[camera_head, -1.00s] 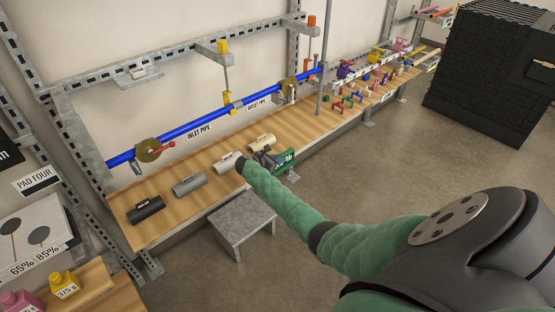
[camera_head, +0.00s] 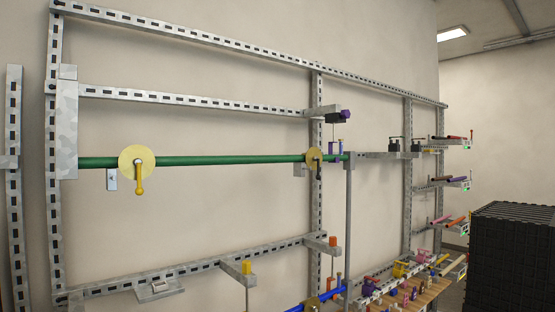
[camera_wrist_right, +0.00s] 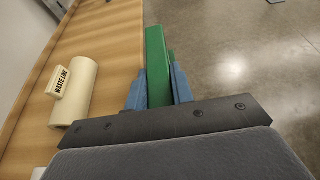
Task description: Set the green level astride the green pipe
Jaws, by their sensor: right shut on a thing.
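The green pipe (camera_head: 230,159) runs level along the wall frame in the head view. Neither gripper shows in the head view now.
A cream cylinder labelled WASTE LINE (camera_wrist_right: 77,92) lies on the wooden bench (camera_wrist_right: 112,35), left of my right gripper. Bare floor (camera_wrist_right: 240,50) is to the right. The head view shows metal rails (camera_head: 190,98), a grey upright post (camera_head: 349,215) and a black crate stack (camera_head: 510,260).

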